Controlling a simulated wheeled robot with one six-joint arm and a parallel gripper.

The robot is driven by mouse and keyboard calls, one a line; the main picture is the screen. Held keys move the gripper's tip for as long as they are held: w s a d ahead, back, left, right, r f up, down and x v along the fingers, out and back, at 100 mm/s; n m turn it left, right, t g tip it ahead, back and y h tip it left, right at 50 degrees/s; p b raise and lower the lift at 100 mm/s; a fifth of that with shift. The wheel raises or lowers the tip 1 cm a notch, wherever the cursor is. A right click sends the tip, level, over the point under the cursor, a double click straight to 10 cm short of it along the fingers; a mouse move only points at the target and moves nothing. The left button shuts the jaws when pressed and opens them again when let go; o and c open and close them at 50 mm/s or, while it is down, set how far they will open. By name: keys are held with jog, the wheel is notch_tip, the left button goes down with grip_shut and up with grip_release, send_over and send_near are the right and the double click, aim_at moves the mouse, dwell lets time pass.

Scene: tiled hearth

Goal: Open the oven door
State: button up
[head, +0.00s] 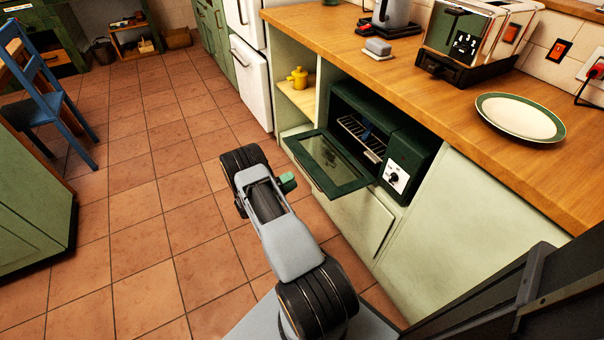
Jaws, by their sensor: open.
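The small dark green oven (412,150) sits in a niche under the counter, with a white dial on its front. Its door (348,184) is hinged down and stands wide open, close to level, with its glass pane facing up. A bar handle runs along the door's outer edge. A wire rack (360,135) shows inside the open oven. My arm reaches forward to the left of the door. My gripper (287,182) is open and mostly hidden by my arm; a small green part shows just left of the door's outer edge, and I cannot tell whether they touch.
The wooden counter (400,75) above holds a toaster (475,35), a plate (520,117) and a kettle (395,12). A yellow pot (298,78) stands on the shelf beside the oven. A blue chair (45,85) is at far left. The tiled floor between is clear.

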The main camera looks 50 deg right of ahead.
jog(key=v, duration=0.6)
jog(key=shift+c, duration=0.2)
